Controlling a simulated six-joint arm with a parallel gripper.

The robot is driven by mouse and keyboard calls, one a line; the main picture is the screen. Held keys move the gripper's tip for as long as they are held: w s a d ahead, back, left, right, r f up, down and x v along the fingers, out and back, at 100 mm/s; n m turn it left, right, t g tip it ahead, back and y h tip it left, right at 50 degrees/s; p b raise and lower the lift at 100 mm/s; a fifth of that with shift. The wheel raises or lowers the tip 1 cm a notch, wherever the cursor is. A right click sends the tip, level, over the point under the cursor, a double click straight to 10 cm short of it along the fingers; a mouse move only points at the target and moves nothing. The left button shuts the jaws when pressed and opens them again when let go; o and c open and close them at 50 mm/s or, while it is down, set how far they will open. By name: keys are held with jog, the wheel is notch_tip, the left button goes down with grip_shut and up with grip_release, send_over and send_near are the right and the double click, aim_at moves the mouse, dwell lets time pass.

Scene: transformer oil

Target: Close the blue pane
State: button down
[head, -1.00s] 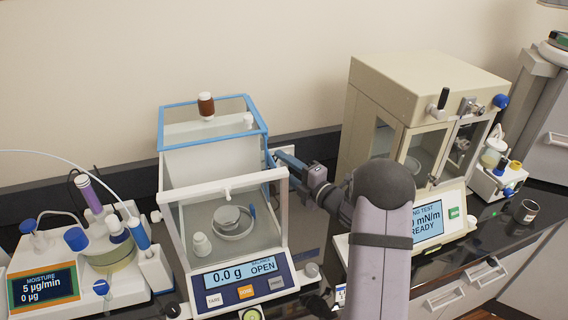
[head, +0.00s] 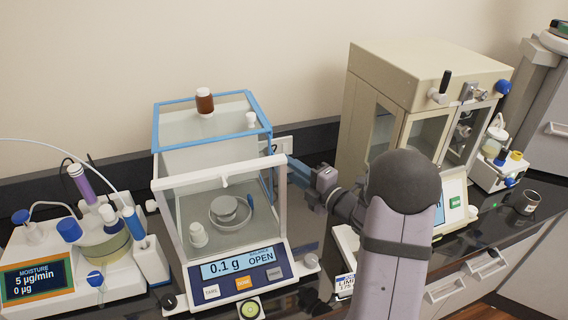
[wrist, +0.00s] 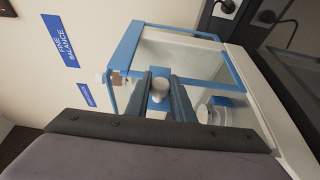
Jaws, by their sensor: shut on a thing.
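The balance (head: 168,222) stands left of centre, a glass box with a white front frame. A blue pane frame (head: 262,108) shows at its top and right, set back from the white front. Blue framing also shows in the wrist view (wrist: 128,50). My gripper (head: 295,168) is at the balance's right side. In the wrist view its dark fingers are shut on a white knob (wrist: 158,84) at the blue pane. The display (head: 240,262) reads 0.1 g and OPEN. The far side of the knob is hidden.
A brown bottle (head: 205,101) stands on the balance's top. A small dish (head: 228,212) and white bottle (head: 198,235) are inside. A moisture instrument (head: 60,270) is at left and a beige cabinet (head: 425,75) is close at right of my arm.

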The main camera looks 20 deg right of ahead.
jog(key=s+b, duration=0.3)
jog(key=s, duration=0.8)
jog(key=c, duration=1.5)
grip_release()
jog(key=shift+w, duration=0.15)
jog(key=shift+c, duration=0.2)
jog(key=shift+d, duration=0.1)
jog(key=b+v, duration=0.3)
jog(key=v, duration=0.4)
jog(key=shift+s, duration=0.2)
